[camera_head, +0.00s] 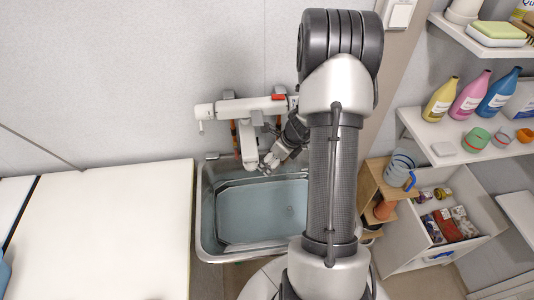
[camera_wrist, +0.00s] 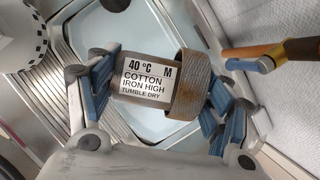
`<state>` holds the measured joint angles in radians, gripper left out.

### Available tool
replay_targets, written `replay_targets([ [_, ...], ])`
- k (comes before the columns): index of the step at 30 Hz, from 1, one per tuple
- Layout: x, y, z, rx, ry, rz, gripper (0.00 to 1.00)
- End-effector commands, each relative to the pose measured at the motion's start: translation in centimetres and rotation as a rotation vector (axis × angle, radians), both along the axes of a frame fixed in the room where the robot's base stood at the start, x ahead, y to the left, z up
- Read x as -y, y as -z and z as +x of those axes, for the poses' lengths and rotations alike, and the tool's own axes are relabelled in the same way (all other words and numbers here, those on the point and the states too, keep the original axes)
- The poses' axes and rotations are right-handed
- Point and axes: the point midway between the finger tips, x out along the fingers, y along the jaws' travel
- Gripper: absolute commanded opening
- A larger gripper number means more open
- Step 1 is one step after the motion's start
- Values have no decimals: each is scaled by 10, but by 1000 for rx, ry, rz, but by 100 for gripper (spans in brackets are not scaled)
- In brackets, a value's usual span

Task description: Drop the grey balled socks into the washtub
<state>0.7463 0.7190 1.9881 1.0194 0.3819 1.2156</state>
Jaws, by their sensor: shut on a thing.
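The grey balled socks (camera_wrist: 188,86) show in the wrist view as a brownish-grey bundle with a white care label facing the camera. My gripper (camera_wrist: 160,92) is shut on them, with blue-padded fingers at both sides. The washtub (camera_head: 203,228) is a metal-rimmed basin with a pale blue inside, seen in the head view. In the wrist view the pale blue tub inside (camera_wrist: 120,28) lies behind the socks. My arm hides the tub's right side.
A white wall tap (camera_head: 245,135) with a red mark stands close to my gripper. A white counter (camera_head: 105,235) adjoins the tub's left side. On the right are shelves with bottles (camera_head: 470,97) and a wooden stand with a jug (camera_head: 400,168). A copper-coloured rod (camera_wrist: 275,54) is close in the wrist view.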

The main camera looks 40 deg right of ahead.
Motion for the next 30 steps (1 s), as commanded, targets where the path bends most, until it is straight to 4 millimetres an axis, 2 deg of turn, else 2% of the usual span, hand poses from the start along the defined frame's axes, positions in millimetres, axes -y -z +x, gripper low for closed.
replay_targets([
  [5, 0, 13, 0, 0, -1, 1, 49],
  [16, 0, 56, 0, 0, -2, 0, 49],
  [27, 0, 59, 0, 0, -3, 0, 49],
  [28, 0, 59, 0, 0, -3, 0, 75],
  [30, 0, 59, 0, 0, -3, 0, 79],
])
